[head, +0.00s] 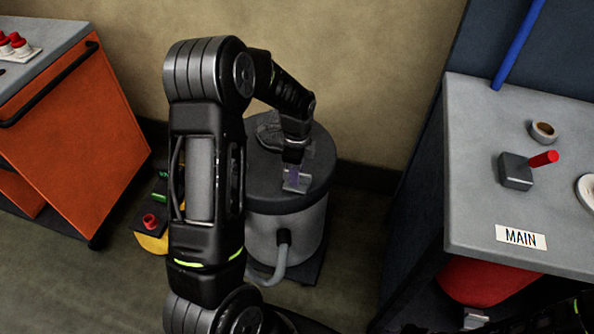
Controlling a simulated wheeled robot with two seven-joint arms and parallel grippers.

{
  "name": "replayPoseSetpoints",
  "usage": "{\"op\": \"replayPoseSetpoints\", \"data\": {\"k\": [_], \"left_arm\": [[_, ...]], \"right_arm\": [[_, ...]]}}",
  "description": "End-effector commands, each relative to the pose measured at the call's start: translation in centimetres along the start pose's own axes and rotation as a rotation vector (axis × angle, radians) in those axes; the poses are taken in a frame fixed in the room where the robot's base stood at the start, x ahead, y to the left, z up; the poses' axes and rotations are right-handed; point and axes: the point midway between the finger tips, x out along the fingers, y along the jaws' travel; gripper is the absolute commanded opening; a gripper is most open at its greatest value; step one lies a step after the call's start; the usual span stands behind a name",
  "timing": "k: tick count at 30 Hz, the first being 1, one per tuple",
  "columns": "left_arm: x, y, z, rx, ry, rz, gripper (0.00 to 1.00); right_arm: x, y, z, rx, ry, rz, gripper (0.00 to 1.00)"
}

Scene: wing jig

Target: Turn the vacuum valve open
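A dark-topped grey drum (288,222) with a hose (281,263) at its front stands on the floor in the middle of the head view; it looks like the vacuum unit. My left arm reaches over it, and my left gripper (296,180) points down at the drum's lid. A small pale and purple piece shows at the fingertips, too small to tell what it is or whether the fingers hold it. A grey block with a red lever (543,158) sits on the right bench; I cannot tell which part is the vacuum valve. My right gripper is not in view.
The grey bench (470,200) at the right carries a MAIN label (521,237) and a tape roll (543,131). An orange cabinet (75,125) stands at the left. A yellow unit with a red button (150,221) is partly hidden behind my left arm.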

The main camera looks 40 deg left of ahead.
Motion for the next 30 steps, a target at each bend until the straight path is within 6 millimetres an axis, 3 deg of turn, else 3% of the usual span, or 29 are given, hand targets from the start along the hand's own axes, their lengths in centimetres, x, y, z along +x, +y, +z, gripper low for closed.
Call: {"op": "replayPoseSetpoints", "data": {"k": [4, 17, 30], "left_arm": [[-0.02, 0.0, 0.0, 0.0, 0.0, 0.0, 0.35], [-0.06, 0.0, -0.02, 0.0, 0.0, 0.0, 0.0], [-0.07, -0.02, -0.03, -0.001, 0.0, 0.0, 0.0]], "right_arm": [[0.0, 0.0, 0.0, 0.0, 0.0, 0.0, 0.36], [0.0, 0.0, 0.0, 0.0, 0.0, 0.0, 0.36], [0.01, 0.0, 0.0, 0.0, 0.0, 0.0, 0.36]]}}
